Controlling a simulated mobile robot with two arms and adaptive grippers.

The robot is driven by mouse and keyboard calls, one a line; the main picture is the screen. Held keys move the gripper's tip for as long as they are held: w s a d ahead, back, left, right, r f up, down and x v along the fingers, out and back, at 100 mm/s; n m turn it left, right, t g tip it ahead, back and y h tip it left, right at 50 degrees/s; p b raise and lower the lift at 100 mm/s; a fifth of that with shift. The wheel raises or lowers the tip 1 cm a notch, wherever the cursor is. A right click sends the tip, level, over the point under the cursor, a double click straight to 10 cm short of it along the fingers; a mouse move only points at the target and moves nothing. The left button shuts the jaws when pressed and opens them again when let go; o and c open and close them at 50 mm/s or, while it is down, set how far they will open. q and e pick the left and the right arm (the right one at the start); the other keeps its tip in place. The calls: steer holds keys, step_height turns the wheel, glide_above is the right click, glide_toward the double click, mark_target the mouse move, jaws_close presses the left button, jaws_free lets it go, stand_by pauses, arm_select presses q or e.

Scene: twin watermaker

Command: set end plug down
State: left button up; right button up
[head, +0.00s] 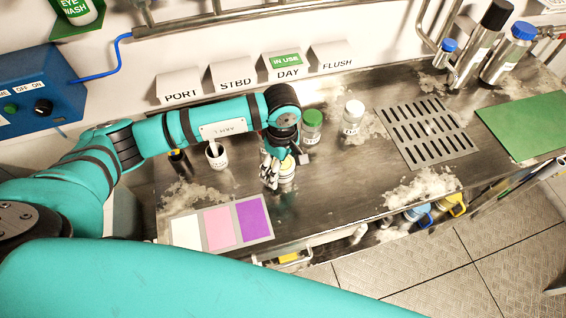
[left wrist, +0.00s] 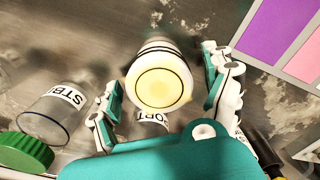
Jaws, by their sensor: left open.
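A round, pale piece with a cream-yellow face and dark rings, seemingly the end plug (left wrist: 158,86), is between the fingers of my left gripper (left wrist: 162,78) in the left wrist view. The fingers are spread, with a gap on both sides. In the head view the piece (head: 287,169) is on or just above the steel counter, partly hidden by my left gripper (head: 274,172); I cannot tell which. A white label with partly hidden letters shows just below it in the wrist view. My right gripper is not in view.
A green-capped bottle (head: 312,127) stands close behind the gripper, with a white-capped bottle (head: 353,120) to its right. A three-colour mat (head: 188,232) lies front left, near the counter edge. A slotted drain (head: 428,133) is farther right.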

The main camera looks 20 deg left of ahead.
arm_select(q)
steer(key=shift+f, duration=0.4)
steer(key=shift+c, duration=0.4)
steer(key=c, duration=1.4)
steer(key=shift+r, duration=0.1)
steer(key=shift+c, duration=0.2)
steer(key=shift+r, duration=0.1)
